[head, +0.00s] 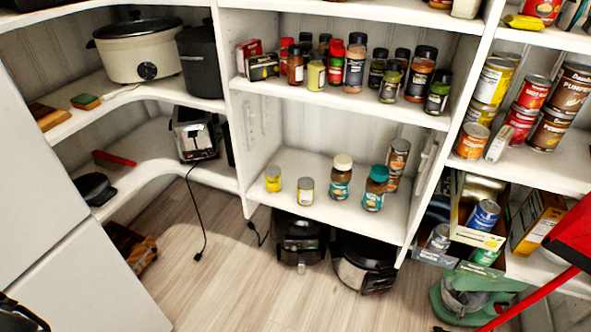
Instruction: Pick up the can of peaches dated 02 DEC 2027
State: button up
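No date is readable on any can, and I cannot tell which one holds peaches. A small yellow can (273,179) and a small can with a pale label (305,191) stand on the middle shelf. On the right shelf stand an orange-labelled can (472,141), a yellow-labelled can (495,80) stacked on another, red cans (521,122) and brown pumpkin cans (548,131). Lower right, blue-labelled cans (484,214) sit in open cartons. A black part at the bottom left corner (22,314) looks like my gripper; it is cut off, its fingers unclear.
Two teal-labelled jars (341,178) (375,188) and a brown canister (397,164) share the middle shelf. Spice jars (355,62) crowd the shelf above. Black appliances (300,240) and a green mixer (470,298) stand below. A red object (572,240) juts in at right. Middle floor (230,290) is clear.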

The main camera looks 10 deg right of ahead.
aim_at(305, 186)
jog(key=i+z, duration=0.35)
jog(key=i+j+z, duration=0.15)
jog(key=z, duration=0.2)
jog(key=i+j+z, duration=0.2)
jog(key=i+z, duration=0.15)
